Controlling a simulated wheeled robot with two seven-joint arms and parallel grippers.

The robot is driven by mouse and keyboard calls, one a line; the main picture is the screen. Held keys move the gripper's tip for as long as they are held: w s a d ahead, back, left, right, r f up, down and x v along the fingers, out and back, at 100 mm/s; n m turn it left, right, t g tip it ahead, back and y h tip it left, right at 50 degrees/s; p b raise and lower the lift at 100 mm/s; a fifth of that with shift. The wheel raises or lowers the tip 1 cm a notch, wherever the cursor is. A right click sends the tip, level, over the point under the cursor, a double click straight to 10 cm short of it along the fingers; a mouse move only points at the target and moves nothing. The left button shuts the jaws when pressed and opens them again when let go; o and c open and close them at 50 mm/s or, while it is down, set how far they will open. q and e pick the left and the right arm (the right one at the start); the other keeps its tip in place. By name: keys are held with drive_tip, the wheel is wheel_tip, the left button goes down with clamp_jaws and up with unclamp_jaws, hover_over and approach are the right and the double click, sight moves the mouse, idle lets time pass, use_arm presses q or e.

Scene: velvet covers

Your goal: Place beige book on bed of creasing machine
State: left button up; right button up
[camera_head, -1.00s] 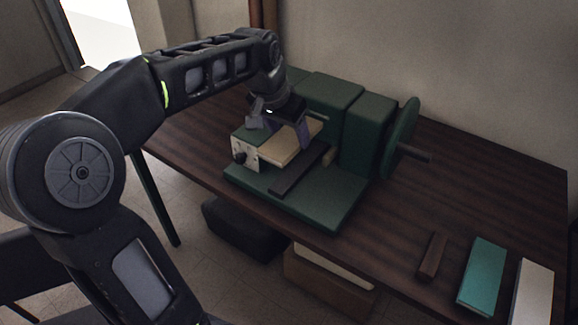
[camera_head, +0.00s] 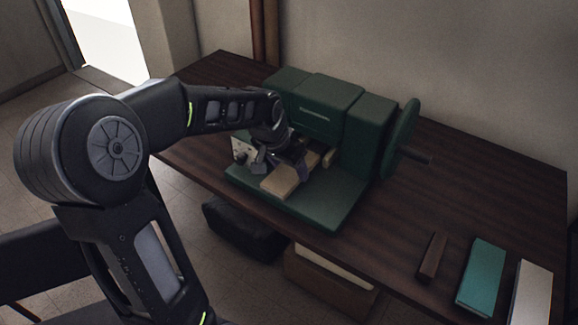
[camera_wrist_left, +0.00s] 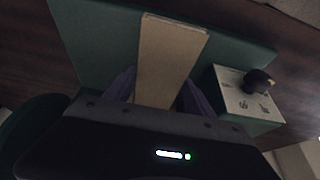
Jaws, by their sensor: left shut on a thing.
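The beige book (camera_head: 281,181) is over the front of the green creasing machine (camera_head: 340,113), above its flat green bed (camera_head: 325,205). My left gripper (camera_head: 296,166) is shut on the book, near its back end. In the left wrist view the book (camera_wrist_left: 168,55) extends out from between the purple fingers (camera_wrist_left: 155,92) over the green bed (camera_wrist_left: 98,45). I cannot tell whether the book touches the bed. My right gripper is not in view.
A control box with a black knob (camera_wrist_left: 258,82) is beside the book. The machine's handwheel (camera_head: 402,137) is at its right side. A small brown block (camera_head: 432,257), a teal book (camera_head: 482,275) and a whitish book (camera_head: 531,295) lie at the table's right front.

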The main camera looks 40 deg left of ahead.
use_arm(q)
drive_tip(key=shift+f, duration=0.15)
drive_tip(key=o, duration=1.5)
drive_tip(key=shift+r, duration=0.4)
drive_tip(key=v, duration=1.1)
drive_tip(key=shift+s+d+r+b, duration=0.1)
drive_tip(key=shift+s+r+b, duration=0.05)
drive_tip(key=shift+s+b, duration=0.15)
